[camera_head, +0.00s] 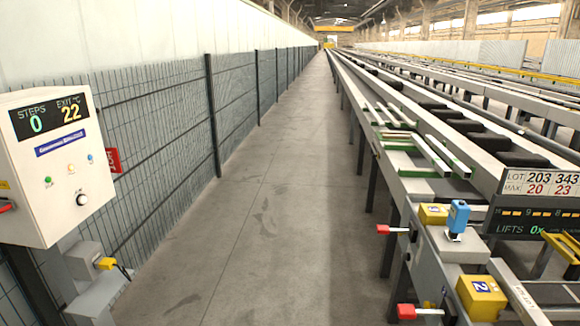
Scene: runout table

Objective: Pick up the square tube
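Several pale, straight metal bars lie on the runout table (408,186) at the right. One pair of longer bars (430,156) lies side by side across green strips. Another group of thinner bars (391,115) lies a little farther along the table. They are too small in view for me to tell which one is the square tube. Neither of my grippers shows in the head view, and nothing of my arms is visible.
A grey concrete aisle (245,215) runs clear between the wire fence (160,130) and the table. A white control box (45,165) stands at left. Yellow blocks (482,297), a blue device (457,217) and red-tipped handles (384,229) sit at the table's near end.

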